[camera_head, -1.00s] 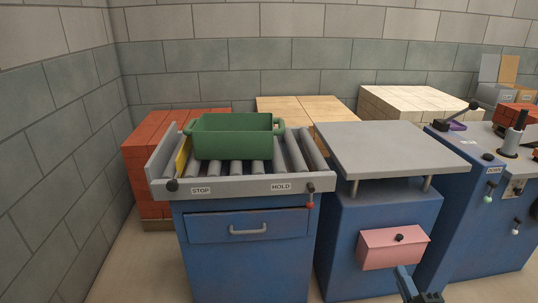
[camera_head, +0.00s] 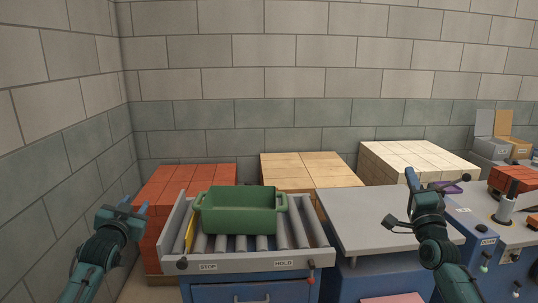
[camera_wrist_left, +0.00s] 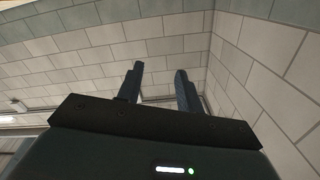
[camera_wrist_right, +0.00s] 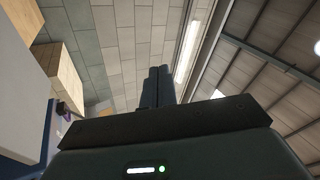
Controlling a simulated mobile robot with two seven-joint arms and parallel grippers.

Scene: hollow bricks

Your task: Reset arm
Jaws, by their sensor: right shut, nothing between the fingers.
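My left gripper (camera_head: 133,208) is raised at the left of the head view, in front of the red bricks. In the left wrist view its two fingers (camera_wrist_left: 160,85) stand apart with nothing between them, so it is open and empty. My right gripper (camera_head: 410,177) is raised at the right of the head view, in front of the grey table top. In the right wrist view its fingers (camera_wrist_right: 158,85) are pressed together, shut on nothing.
A green bin (camera_head: 240,213) sits on the roller conveyor (camera_head: 225,264). A grey table top (camera_head: 365,222) stands right of it. Stacks of red (camera_head: 195,177), tan (camera_head: 308,167) and cream bricks (camera_head: 415,158) stand behind. A blue machine (camera_head: 490,225) is at far right.

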